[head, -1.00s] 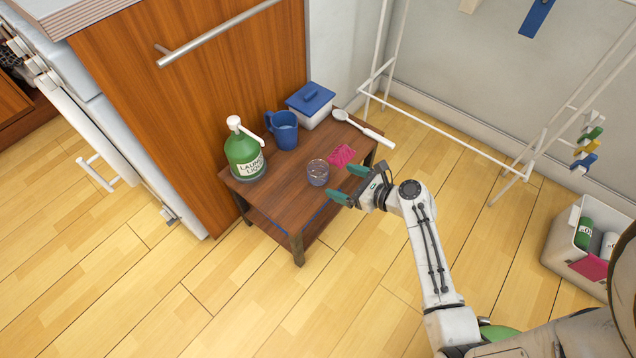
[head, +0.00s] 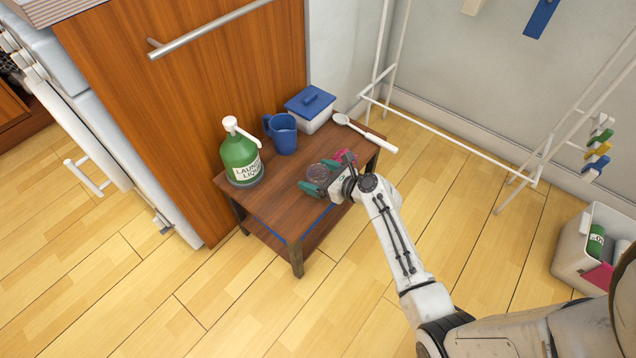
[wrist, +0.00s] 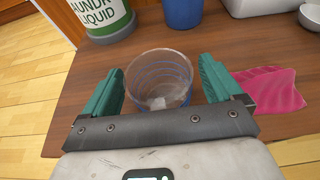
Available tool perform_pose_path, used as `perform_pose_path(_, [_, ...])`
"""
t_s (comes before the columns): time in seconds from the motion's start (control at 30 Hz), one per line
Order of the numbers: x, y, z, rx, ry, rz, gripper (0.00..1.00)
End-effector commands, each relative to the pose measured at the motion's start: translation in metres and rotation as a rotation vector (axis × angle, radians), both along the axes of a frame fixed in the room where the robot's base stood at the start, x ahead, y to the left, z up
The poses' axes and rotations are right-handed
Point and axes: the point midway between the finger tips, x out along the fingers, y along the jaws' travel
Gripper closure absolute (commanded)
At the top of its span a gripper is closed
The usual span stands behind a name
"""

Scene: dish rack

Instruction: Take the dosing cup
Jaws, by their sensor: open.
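The dosing cup (wrist: 160,76) is a clear round cup with blue rings on its wall. It stands upright on the small brown table, and in the head view the cup (head: 318,173) is partly covered by my gripper. My gripper (wrist: 163,88) is open, with one green finger on each side of the cup in the wrist view. Neither finger clearly touches the cup. In the head view my gripper (head: 322,178) is low over the table's front right part.
On the brown table (head: 275,205) stand a green laundry liquid bottle (head: 240,158), a blue jug (head: 284,136) and a blue-lidded box (head: 311,108). A white spoon (head: 364,132) lies at the back right. A pink cloth (wrist: 265,90) lies right of the cup.

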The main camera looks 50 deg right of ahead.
Motion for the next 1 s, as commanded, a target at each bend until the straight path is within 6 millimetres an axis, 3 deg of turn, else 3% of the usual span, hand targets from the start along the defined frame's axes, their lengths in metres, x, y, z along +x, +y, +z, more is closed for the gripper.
perform_pose_path(0.2, [0.0016,0.0002,0.0000,0.000,0.001,0.000,0.07])
perform_pose_path(0.77, [0.0012,0.0000,-0.0001,0.000,0.001,0.000,0.61])
perform_pose_path(1.0, [0.0012,0.0000,0.0004,0.000,0.000,-0.001,0.63])
